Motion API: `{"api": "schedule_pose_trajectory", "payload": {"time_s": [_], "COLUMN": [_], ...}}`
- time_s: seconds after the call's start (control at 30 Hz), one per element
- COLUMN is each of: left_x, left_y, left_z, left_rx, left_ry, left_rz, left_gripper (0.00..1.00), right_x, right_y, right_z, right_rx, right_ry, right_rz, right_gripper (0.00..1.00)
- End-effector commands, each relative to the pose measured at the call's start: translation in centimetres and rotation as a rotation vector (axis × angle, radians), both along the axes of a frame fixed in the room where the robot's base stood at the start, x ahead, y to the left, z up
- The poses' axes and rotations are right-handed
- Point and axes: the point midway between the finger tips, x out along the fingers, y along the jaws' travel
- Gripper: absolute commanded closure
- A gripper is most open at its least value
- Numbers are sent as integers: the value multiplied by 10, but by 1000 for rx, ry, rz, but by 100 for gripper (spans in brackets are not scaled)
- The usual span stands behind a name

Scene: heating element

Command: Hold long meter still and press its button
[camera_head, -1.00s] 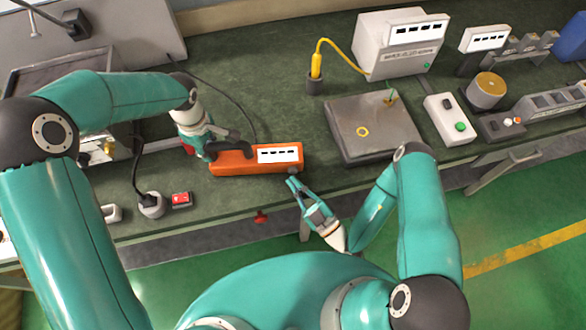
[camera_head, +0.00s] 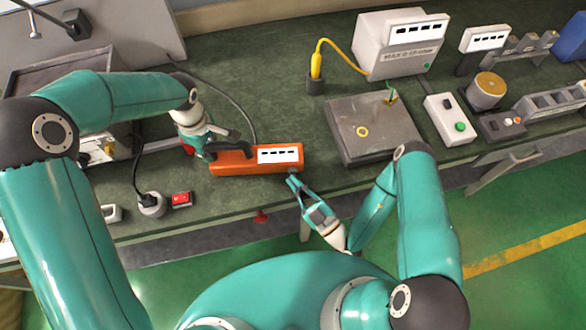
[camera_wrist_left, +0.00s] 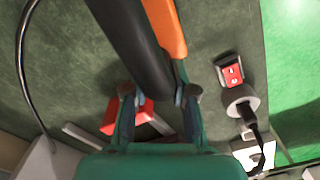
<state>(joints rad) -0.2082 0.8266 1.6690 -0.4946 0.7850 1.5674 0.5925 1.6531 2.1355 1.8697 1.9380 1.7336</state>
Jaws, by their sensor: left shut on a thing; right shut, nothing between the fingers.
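The long meter (camera_head: 232,167) is an orange box with a white display, lying on the green bench near its front edge. In the left wrist view the orange meter (camera_wrist_left: 166,28) shows with a dark handle on it. My left gripper (camera_head: 222,150) is at the meter's left end, shut on it; its fingers (camera_wrist_left: 160,92) sit on either side of the dark handle. My right gripper (camera_head: 291,181) is shut and empty, its tips close to the meter's front right corner. The button is not clear; a small dark part shows at that corner. I cannot tell if the tips touch it.
A grey plate box (camera_head: 380,145) and a white box with a green button (camera_head: 459,126) stand to the right. A small red switch (camera_head: 181,199) and a round plug (camera_head: 151,204) are at the front left. The bench behind the meter is mostly clear.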

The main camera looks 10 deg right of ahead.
Motion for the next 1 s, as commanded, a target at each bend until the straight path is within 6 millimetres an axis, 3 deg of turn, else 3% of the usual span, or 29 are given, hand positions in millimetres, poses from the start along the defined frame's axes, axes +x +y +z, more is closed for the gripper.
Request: {"api": "schedule_pose_trajectory", "payload": {"time_s": [1.0], "left_x": [0], "left_y": [0], "left_z": [0], "left_rx": [1], "left_ry": [1], "left_rz": [-2], "left_gripper": [100], "right_x": [11], "right_y": [-2], "right_z": [1], "right_rx": [-1], "right_ry": [-1], "right_rz": [-1], "right_gripper": [100]}}
